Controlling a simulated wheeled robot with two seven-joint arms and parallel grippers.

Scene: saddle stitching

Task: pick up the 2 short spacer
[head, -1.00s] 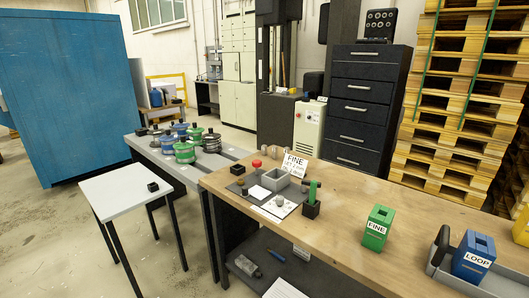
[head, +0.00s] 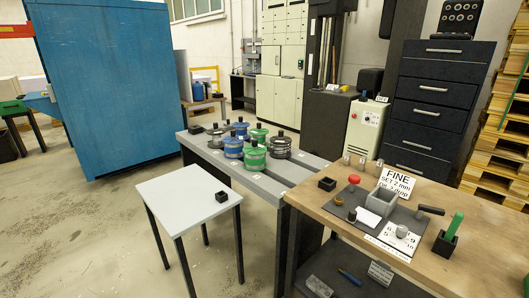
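I cannot tell for sure which thing is the 2 short spacer; no readable label names it. Small grey metal cylinders (head: 361,163) stand in a row at the back of the wooden bench (head: 455,190). Another short grey cylinder (head: 402,231) sits on a white printed card on the dark mat (head: 372,226). Small dark round pieces (head: 351,215) lie near the mat's left side. Blue, green and steel spool-like stacks (head: 254,155) with black knobs stand on the grey bench (head: 215,158). Neither of my grippers is in view.
A white table (head: 180,205) holds a small black block (head: 221,196). Open floor lies left.

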